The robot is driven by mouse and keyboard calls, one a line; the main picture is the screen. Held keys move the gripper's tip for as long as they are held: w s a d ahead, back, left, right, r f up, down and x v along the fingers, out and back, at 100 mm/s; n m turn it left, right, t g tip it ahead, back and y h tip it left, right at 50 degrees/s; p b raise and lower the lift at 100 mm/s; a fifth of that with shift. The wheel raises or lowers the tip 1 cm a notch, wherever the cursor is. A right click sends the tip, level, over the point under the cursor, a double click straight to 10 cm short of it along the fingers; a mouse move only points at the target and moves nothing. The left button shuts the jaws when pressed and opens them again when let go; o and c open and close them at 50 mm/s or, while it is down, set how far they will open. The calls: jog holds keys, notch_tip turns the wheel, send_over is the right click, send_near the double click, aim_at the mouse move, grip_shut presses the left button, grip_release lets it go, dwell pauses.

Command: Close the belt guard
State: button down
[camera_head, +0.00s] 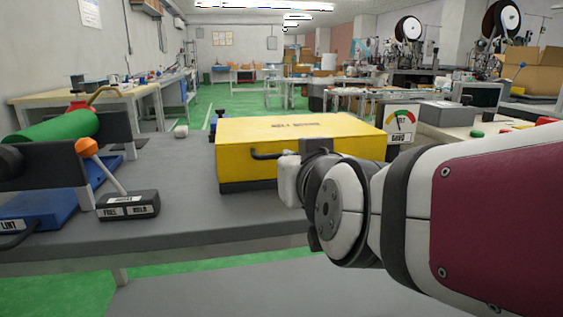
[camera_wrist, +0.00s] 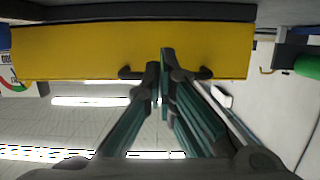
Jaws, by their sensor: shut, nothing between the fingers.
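The yellow belt guard (camera_head: 235,140) sits on the grey bench in the head view, its lettered top and front face showing. Its lower front edge lies along a dark base (camera_head: 245,186), with no clear gap visible. A black bar handle (camera_head: 265,155) is on its front, partly hidden by my wrist. In the wrist view, which looks upside down, the guard's yellow face (camera_wrist: 70,50) and the handle (camera_wrist: 130,73) show. My gripper (camera_wrist: 160,60) is shut and empty, its fingertips at the handle's middle. I cannot tell whether they touch it.
Left of the guard stand a control box (camera_head: 128,205) with an orange-knobbed lever and a green roller (camera_head: 52,128). A gauge (camera_head: 401,123) stands right of the guard. The bench front (camera_head: 200,220) between control box and guard is clear.

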jog(key=shift+s, duration=0.15)
jog(key=shift+v, duration=3.55)
jog(key=s+d+f+g+h, duration=0.2)
jog(key=s+d+f+g, duration=0.55)
jog(key=f, duration=0.25)
jog(key=s+d+f+m+g+h+p, duration=0.1)
jog(key=s+d+f+g, duration=0.1)
jog(key=s+d+g, duration=0.35)
jog(key=s+d+f+m+g, duration=0.1)
jog(key=s+d+f+g, duration=0.1)
jog(key=s, duration=0.6)
notch_tip(320, 180, up, 40)
jog(key=t+p, duration=0.4)
jog(key=p, duration=3.4)
jog(key=shift+s+d+f, duration=0.25)
jog(key=shift+s+d, duration=0.05)
jog(key=shift+s, duration=0.1)
